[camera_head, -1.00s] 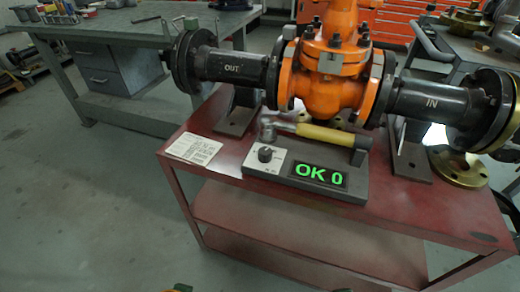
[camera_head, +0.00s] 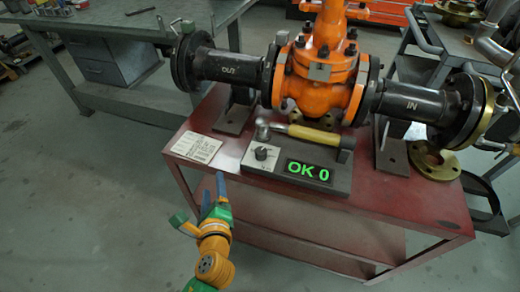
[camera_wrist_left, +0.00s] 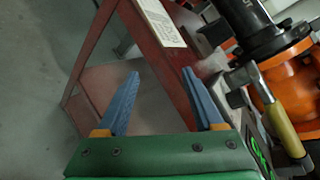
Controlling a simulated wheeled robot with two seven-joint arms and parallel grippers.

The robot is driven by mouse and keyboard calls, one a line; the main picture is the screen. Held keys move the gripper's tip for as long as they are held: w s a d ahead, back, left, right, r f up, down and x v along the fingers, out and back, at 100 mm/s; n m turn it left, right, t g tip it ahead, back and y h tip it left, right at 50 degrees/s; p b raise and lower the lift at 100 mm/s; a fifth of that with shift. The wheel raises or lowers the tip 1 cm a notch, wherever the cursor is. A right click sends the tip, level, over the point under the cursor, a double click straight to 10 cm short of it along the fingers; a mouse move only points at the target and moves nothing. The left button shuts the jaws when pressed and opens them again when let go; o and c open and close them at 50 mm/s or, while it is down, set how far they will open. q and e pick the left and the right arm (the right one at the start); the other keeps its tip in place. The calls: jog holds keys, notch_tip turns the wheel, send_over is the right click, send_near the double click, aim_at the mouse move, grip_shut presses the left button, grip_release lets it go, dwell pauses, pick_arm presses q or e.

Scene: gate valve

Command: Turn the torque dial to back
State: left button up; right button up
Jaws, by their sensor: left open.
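The torque dial (camera_head: 261,153) is a small black knob on a white panel at the left end of a grey base on the red table. Beside it, the green display (camera_head: 308,171) reads "OK 0". A torque wrench with a yellow handle (camera_head: 314,134) lies along the back of the base. My left gripper (camera_head: 214,188) is in front of the table's left part, below and left of the dial and apart from it. In the left wrist view its blue fingers (camera_wrist_left: 166,100) are spread with nothing between them. My right gripper is not in view.
The orange gate valve (camera_head: 318,85) with black pipes stands on the red table (camera_head: 385,194) behind the base. A printed card (camera_head: 196,147) lies left of the dial. A workbench (camera_head: 120,40) stands at back left. Brass flanges (camera_head: 436,164) are at right.

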aim_at(260, 156)
pick_arm(q)
jog(key=d+r+m+t+h, duration=0.1)
jog(key=d+m+h, duration=0.1)
jog(key=d+m, duration=0.1)
jog(key=w+d+r+m+t+h, duration=0.1)
jog(key=d+r+m+h, duration=0.1)
jog(key=d+m, duration=0.2)
jog(key=w+d+r+m+t+h, duration=0.1)
jog(key=d+m, duration=0.3)
jog(key=m, duration=0.3)
jog(key=shift+w+r+t+h, duration=0.15)
jog(key=shift+r+t+h, duration=0.2)
jog(key=shift+t+h, duration=0.05)
jog(key=w, duration=0.4)
jog(key=w+d+b, duration=0.1)
jog(key=w, duration=0.1)
jog(key=shift+w, duration=0.25)
grip_shut()
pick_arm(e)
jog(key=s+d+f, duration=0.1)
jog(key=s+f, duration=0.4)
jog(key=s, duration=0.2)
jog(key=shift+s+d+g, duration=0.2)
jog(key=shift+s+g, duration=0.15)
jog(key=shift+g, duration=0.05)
